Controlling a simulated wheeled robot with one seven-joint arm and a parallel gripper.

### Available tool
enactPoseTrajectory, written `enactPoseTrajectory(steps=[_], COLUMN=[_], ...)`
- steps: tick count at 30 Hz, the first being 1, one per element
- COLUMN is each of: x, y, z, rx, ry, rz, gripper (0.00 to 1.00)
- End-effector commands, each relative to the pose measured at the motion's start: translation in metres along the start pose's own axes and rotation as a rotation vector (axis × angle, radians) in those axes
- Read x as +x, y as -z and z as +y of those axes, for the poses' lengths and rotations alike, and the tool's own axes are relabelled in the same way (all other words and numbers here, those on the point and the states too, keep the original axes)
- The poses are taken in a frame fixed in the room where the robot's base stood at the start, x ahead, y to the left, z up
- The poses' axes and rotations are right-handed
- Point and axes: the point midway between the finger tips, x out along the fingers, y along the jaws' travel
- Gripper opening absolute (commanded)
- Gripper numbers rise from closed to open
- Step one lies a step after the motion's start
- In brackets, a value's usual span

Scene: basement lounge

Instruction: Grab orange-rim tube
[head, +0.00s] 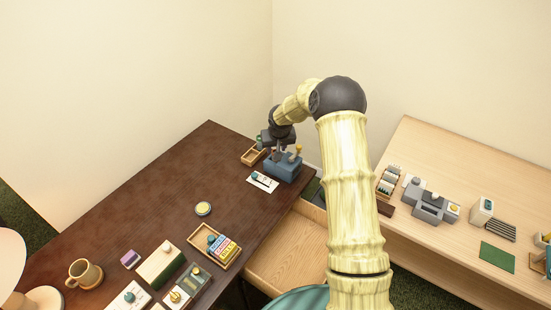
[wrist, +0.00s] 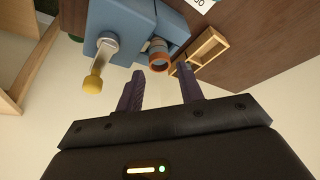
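The orange-rim tube (wrist: 159,56) sits in a blue block (wrist: 172,24), its orange rim facing my gripper in the wrist view. A yellow-tipped piece with a pale metal stem (wrist: 93,82) also sticks out of the block. My gripper (wrist: 160,74) is open and empty. Its two dark purple fingers are spread to either side of the tube's rim, just short of it in the picture; I see no contact. In the head view the blue block (head: 283,170) stands at the dark table's far right end, and my gripper's fingers are too small to make out.
A small wooden tray (wrist: 207,48) lies beside the block. A white card (head: 262,182) is in front of it. The dark table (head: 150,195) holds a wooden tray (head: 231,264) and a mug (head: 84,274) nearer. A light wood table (head: 420,245) stands at right.

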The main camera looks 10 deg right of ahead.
Motion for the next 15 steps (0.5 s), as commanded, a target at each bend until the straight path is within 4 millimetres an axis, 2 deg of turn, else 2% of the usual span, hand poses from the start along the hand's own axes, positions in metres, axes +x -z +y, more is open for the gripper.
enactPoseTrajectory(steps=[9, 15], x=[0.039, 0.044], y=[-0.001, -0.001], z=[0.000, 0.000], rx=[0.000, 0.000], ry=[0.001, 0.001], rz=[-0.001, 0.000], gripper=[0.37, 0.37])
